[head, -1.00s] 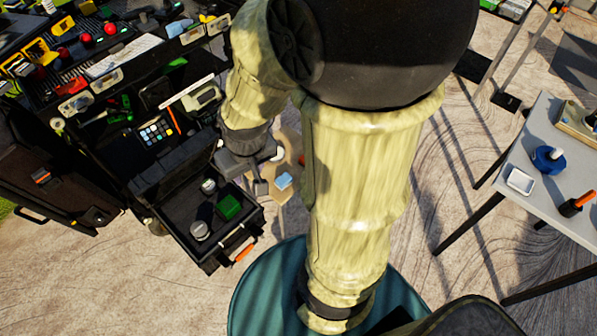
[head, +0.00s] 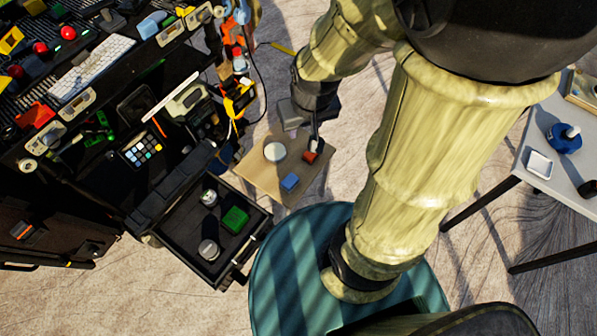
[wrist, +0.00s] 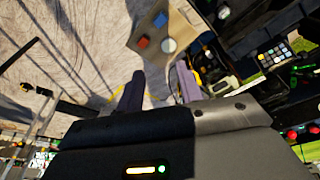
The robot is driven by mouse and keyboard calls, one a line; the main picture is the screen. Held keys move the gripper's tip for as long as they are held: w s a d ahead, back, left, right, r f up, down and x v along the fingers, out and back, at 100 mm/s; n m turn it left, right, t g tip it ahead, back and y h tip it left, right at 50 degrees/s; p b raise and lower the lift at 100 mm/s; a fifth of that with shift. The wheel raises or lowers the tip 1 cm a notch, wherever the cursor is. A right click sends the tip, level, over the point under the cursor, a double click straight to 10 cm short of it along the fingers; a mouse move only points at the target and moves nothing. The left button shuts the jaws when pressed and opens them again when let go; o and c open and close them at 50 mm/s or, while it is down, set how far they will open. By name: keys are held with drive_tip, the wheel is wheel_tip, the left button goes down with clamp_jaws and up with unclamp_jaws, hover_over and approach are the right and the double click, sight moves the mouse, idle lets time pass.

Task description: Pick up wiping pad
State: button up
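A small blue block (head: 290,182) and a small red block (head: 310,157) lie on a light wooden board (head: 262,190). I cannot tell for certain which object is the wiping pad; a green block (head: 235,219) also lies in the open black case. My gripper (head: 305,137) is over the far edge of the board in the head view, partly hidden by its own wrist. In the wrist view my gripper (wrist: 160,86) has two fingers apart with nothing between them. The blue block (wrist: 161,19) and red block (wrist: 144,41) show beyond the fingertips, apart from them.
A white round item (head: 274,152) lies on the board. The open black case (head: 232,262) is left of the board, beside the crowded cart with a keyboard (head: 92,68). A grey table (head: 510,165) stands right.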

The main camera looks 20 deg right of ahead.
drive_tip(key=shift+w, duration=0.45)
drive_tip(key=shift+o, duration=0.8)
drive_tip(key=shift+s+a, duration=0.15)
drive_tip(key=shift+s, duration=0.15)
drive_tip(key=o, duration=0.4)
drive_tip(key=shift+s+f, duration=0.1)
drive_tip(key=shift+f, duration=0.1)
drive_tip(key=o, duration=0.6)
drive_tip(key=b+x, duration=0.2)
drive_tip(key=x, duration=0.1)
drive_tip(key=shift+w+d+r+b, duration=0.1)
drive_tip(key=shift+w+d+b, duration=0.1)
drive_tip(key=shift+b, duration=0.2)
drive_tip(key=shift+c, duration=0.2)
drive_tip(key=n+g+b, duration=0.3)
drive_tip(key=n+b, duration=0.3)
drive_tip(key=b, duration=1.9)
hover_over(291, 180)
wheel_tip(291, 180, down, 34)
drive_tip(key=shift+w+a, duration=0.1)
wheel_tip(291, 180, down, 12)
drive_tip(key=b, duration=0.3)
drive_tip(key=shift+b, duration=0.3)
